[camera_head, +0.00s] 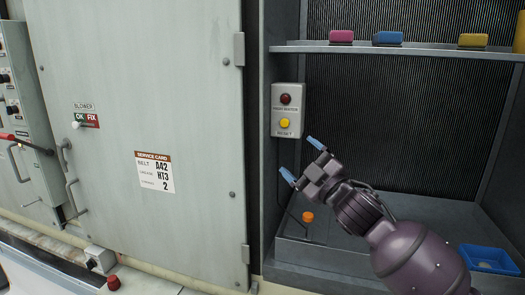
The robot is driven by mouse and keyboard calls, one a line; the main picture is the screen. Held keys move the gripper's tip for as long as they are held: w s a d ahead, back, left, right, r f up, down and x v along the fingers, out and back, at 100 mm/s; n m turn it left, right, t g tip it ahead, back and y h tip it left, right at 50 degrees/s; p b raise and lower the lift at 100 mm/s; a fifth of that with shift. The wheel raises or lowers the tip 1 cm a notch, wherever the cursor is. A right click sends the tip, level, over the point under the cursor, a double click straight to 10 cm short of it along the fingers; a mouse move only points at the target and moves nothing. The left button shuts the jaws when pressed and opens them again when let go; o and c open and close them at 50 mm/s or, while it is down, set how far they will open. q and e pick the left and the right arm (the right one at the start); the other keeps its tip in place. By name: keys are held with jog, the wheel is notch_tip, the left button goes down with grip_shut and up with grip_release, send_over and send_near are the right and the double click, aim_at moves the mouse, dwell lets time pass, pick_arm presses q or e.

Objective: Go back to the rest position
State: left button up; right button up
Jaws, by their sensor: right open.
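My right gripper (302,160) is in the middle right of the head view, at the end of my purple arm. Its two blue fingertips are apart, with nothing seen between them. It is in front of the open bay, just below and right of a grey control box (288,97) with a red button and a yellow button. Whether it touches anything there I cannot tell, but a gap shows between the fingers and the box. My left gripper is not in view.
A shelf (400,48) holds pink, blue and yellow blocks. An orange knob (308,216) and a blue tray (487,259) are low in the bay. A large cabinet door (140,90) with a service card (154,172) fills the left. A panel with levers (25,120) stands far left.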

jog(key=s+d+f+m+h, duration=0.3)
jog(key=d+f+m, duration=0.1)
jog(key=f, duration=0.5)
jog(key=s+d+f+m+g+h, duration=0.1)
jog(key=s+d+f+m+h, duration=0.25)
jog(key=f, duration=0.55)
jog(key=s+d+f+m+h, duration=0.2)
jog(key=s+d+f+m, duration=0.25)
jog(key=f, duration=0.45)
jog(key=s+d+f+m+g+h, duration=0.2)
jog(key=s+d+f, duration=0.1)
jog(key=s+f, duration=0.7)
jog(key=s+d+f+m+g+h+b, duration=0.1)
jog(key=s+d+f+m+g+h, duration=0.1)
jog(key=s+f, duration=0.8)
jog(key=shift+s+d+f+m+g, duration=0.25)
jog(key=shift+s+d+g, duration=0.35)
jog(key=shift+s+d, duration=0.4)
jog(key=shift+c, duration=0.3)
